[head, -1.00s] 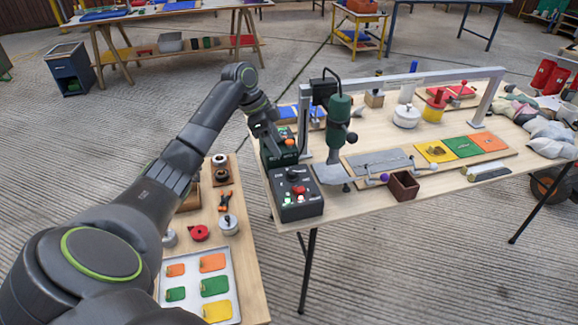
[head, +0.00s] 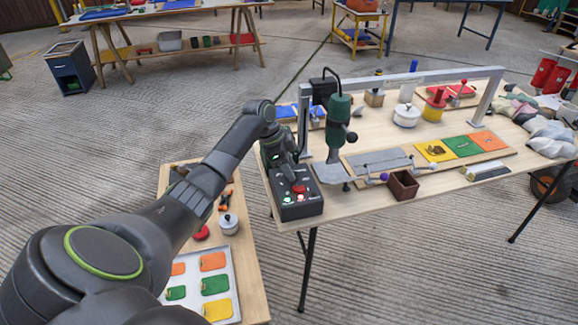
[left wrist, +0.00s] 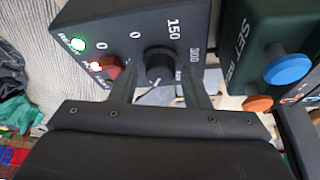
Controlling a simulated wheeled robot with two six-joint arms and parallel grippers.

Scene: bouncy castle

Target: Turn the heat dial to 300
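The heat dial (left wrist: 160,65) is a black round knob on a dark control box (left wrist: 100,25), with 0, 150 and 300 printed around it in the left wrist view. A small white mark shows on the knob's lower side; its exact setting is hard to tell. My left gripper (left wrist: 160,70) is open, one finger on each side of the dial, with small gaps visible. In the head view the control box (head: 300,207) stands at the table's near left corner, with my left gripper (head: 284,168) over its back part, hiding the dial. My right gripper is not in view.
A dark green box with a blue button (left wrist: 287,69) and an orange button (left wrist: 257,103) stands close on the right. A green press (head: 339,120) stands beside the control box.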

